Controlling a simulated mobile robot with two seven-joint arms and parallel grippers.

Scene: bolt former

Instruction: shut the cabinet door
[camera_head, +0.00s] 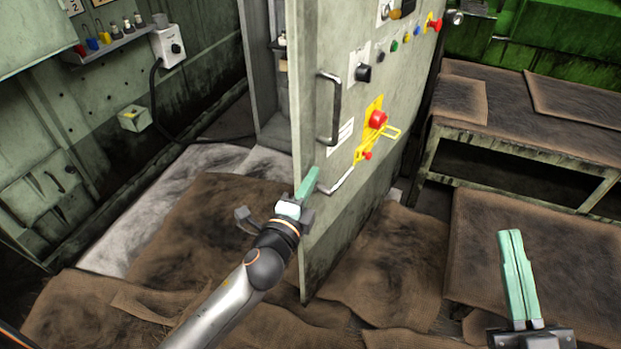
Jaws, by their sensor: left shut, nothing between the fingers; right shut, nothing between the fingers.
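The grey-green cabinet door (335,215) stands open in the middle of the head view, its edge towards me. Its outer face on the right carries a black handle (329,108), a red emergency button (378,119) on a yellow plate and several knobs. The cabinet (266,70) shows as a dark opening behind and left of the door. My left gripper (308,181) is shut and empty at the door's lower near edge; whether it touches the door I cannot tell. My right gripper (514,236) is shut and empty at the lower right, apart from the door.
A bench (453,133) covered with brown cloth stands at the right. Brown cloths (378,275) and a whitish sheet (119,239) cover the floor. A grey-green machine wall (110,90) with a switch box (168,46) and cable is at the left.

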